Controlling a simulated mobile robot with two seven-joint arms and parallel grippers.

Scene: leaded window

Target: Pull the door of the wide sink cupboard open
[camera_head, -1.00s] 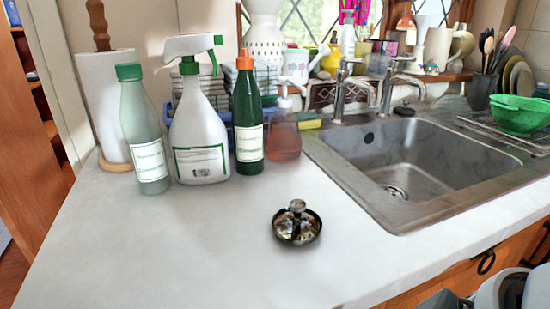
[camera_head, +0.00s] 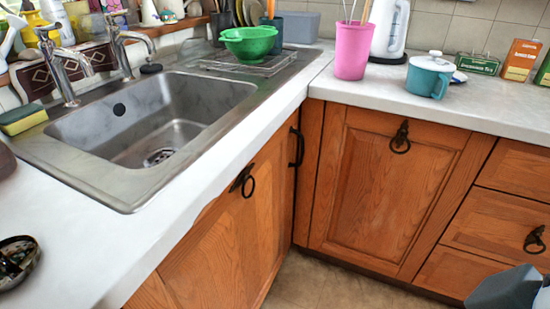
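The wide sink cupboard door (camera_head: 222,240) is orange-brown wood under the counter, below the sink (camera_head: 160,110), and looks shut. Its dark ring handle (camera_head: 243,182) hangs near the door's top edge. The lower left of the door runs behind the counter edge and out of the picture. A grey angular part of my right gripper (camera_head: 506,289) shows at the bottom right corner, well away from the handle and cut off by the frame. Its fingers cannot be made out. My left gripper is not in view.
A corner cupboard (camera_head: 375,200) with a ring handle and drawers (camera_head: 500,225) stand to the right, all shut. A dark vertical handle (camera_head: 297,147) is near the inner corner. The floor (camera_head: 330,285) before the doors is clear.

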